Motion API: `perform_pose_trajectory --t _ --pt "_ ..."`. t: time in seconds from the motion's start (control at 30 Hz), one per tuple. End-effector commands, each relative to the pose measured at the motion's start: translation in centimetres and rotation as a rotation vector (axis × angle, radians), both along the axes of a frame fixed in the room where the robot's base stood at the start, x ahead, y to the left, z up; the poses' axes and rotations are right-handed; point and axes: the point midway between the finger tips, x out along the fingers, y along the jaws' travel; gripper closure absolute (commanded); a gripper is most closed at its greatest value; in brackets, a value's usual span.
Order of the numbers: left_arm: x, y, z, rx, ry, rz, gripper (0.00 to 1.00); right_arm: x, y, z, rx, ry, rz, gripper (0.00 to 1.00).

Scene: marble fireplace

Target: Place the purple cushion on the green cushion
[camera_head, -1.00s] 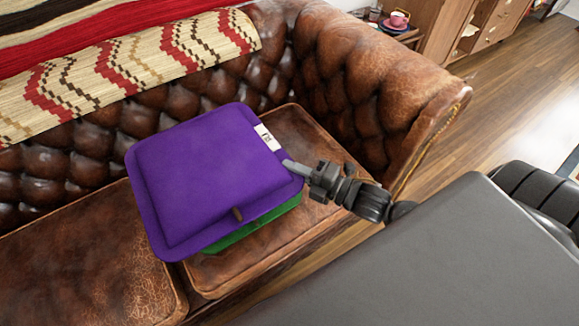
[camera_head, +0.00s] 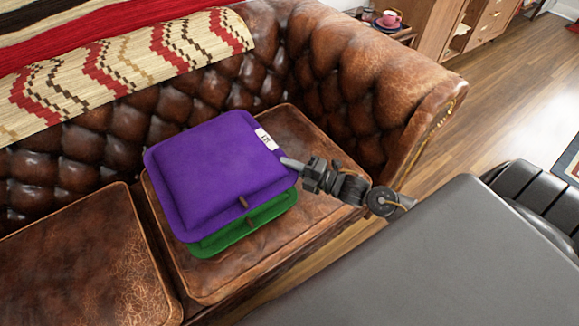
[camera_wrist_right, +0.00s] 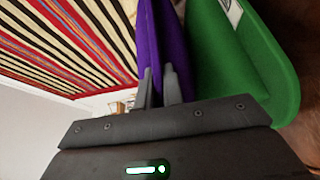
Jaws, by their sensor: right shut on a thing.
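The purple cushion (camera_head: 220,170) is in the middle of the head view, with a white tag at its upper right edge. It lies over the green cushion (camera_head: 262,222), which shows only along its front and right edge, on the sofa's right seat. My right gripper (camera_head: 290,163) is shut on the purple cushion's right edge. In the right wrist view the fingers (camera_wrist_right: 158,88) pinch the purple cushion (camera_wrist_right: 152,45), and the green cushion (camera_wrist_right: 235,60) is close beside it. I cannot tell whether the cushions touch. My left gripper is out of view.
The brown leather sofa has a bare left seat (camera_head: 80,265) and a tufted right armrest (camera_head: 385,85). A striped blanket (camera_head: 120,65) hangs over its backrest. A side table with a pink cup (camera_head: 390,18) stands behind the armrest.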

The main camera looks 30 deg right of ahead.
Motion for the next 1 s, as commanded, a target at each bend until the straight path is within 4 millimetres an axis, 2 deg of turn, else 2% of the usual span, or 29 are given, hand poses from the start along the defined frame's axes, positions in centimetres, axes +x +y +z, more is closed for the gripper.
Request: perform_pose_trajectory --t 0.47,0.5,0.63,1.0 --pt "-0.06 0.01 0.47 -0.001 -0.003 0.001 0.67 0.04 0.03 -0.46 0.003 -0.005 0.000 1.00" --pt "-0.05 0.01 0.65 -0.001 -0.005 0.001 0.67 -0.01 0.01 -0.56 0.000 -0.001 0.000 0.86" --pt "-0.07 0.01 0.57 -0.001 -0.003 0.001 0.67 -0.01 0.02 -0.55 0.000 -0.001 0.000 0.69" --pt "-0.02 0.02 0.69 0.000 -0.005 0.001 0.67 -0.10 -0.04 -0.16 -0.001 -0.001 0.000 0.69"
